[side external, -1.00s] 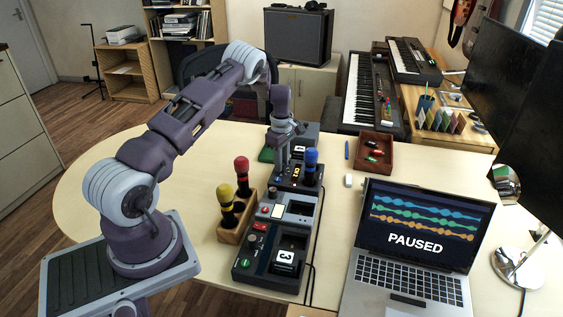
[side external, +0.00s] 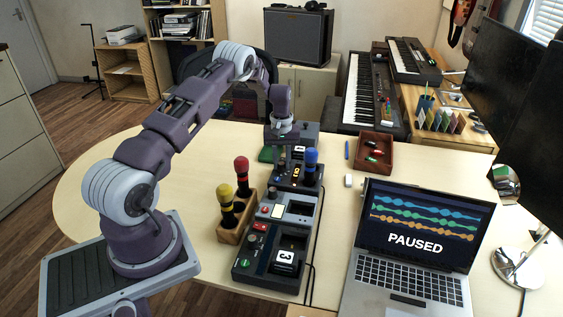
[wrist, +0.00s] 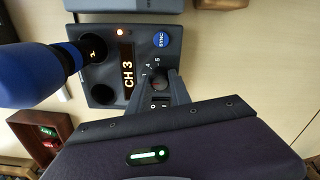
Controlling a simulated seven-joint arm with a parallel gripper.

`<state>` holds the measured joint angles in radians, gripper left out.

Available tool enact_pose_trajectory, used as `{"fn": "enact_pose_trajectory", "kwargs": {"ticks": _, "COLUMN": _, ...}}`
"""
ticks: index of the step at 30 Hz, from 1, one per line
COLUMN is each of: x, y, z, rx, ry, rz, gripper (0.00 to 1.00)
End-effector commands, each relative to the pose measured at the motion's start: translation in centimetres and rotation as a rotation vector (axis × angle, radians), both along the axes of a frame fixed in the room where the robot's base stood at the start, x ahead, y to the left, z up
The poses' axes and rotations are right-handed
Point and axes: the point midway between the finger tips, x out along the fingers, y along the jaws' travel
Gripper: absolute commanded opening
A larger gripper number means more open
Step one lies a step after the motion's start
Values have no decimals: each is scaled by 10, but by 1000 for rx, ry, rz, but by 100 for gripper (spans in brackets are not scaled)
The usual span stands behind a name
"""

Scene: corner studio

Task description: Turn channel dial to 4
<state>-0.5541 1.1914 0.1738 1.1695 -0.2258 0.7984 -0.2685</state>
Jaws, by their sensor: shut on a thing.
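The channel dial (wrist: 158,81) is a small dark knob in the wrist view, with printed numbers around it, 4 and 5 among them. My gripper (wrist: 163,84) has a finger on each side of the dial and is shut on it; the fingers partly cover the knob and its scale. The display (wrist: 128,68) beside it reads CH 3. In the side external view my gripper (side external: 276,149) is low at the unit's far left; the dial cannot be made out there.
A blue-headed microphone (side external: 311,160) stands in the unit, close to the gripper. Red and yellow microphones (side external: 241,165) stand in a wooden holder in front. A control box (side external: 270,262), laptop (side external: 410,235) and brown tray (side external: 375,146) are nearby. The table's left side is clear.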

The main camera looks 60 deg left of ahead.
Motion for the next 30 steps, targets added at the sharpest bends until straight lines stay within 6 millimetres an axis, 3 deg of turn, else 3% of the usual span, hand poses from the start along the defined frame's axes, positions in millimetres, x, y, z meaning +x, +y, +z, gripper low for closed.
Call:
{"fn": "enact_pose_trajectory", "kwargs": {"ticks": 18, "x": 0, "y": 0, "z": 0, "rx": -2, "ry": -1, "rz": -554, "gripper": 0}}
{"fn": "enact_pose_trajectory", "kwargs": {"ticks": 30, "x": 0, "y": 0, "z": 0, "rx": -1, "ry": 0, "rz": -764, "gripper": 0}}
